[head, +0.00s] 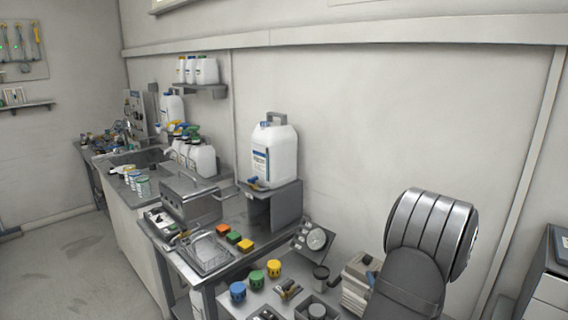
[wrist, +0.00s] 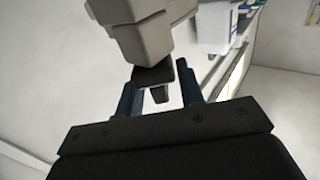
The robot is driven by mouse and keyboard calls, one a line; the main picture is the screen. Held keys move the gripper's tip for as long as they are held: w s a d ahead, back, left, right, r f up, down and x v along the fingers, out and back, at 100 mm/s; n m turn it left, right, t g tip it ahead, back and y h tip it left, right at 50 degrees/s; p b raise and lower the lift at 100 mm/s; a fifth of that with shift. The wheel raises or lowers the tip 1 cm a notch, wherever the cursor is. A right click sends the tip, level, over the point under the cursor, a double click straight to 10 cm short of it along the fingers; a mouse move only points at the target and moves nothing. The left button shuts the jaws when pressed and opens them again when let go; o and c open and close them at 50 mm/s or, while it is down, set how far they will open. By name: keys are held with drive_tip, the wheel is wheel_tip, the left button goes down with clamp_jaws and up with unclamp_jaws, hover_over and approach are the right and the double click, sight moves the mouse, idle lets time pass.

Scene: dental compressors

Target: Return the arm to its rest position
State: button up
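My gripper (wrist: 158,92) shows in the wrist view, with its two dark blue fingers well apart. A black piece below a beige body (wrist: 150,32) appears in line with the gap between the fingers. The fingers do not look closed on it, and whether it touches them cannot be told. In the head view my arm, with a ribbed silver section and a dark link, rises at the lower right. The gripper cannot be made out there.
A large white jug (head: 273,152) stands on a grey stand (head: 283,206). A clear tray (head: 203,252) sits to its left. A grey cabinet (head: 545,285) is at the far right. The wall behind my arm is bare.

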drive_tip(key=shift+w+a, duration=0.1)
drive_tip(key=shift+w, duration=0.9)
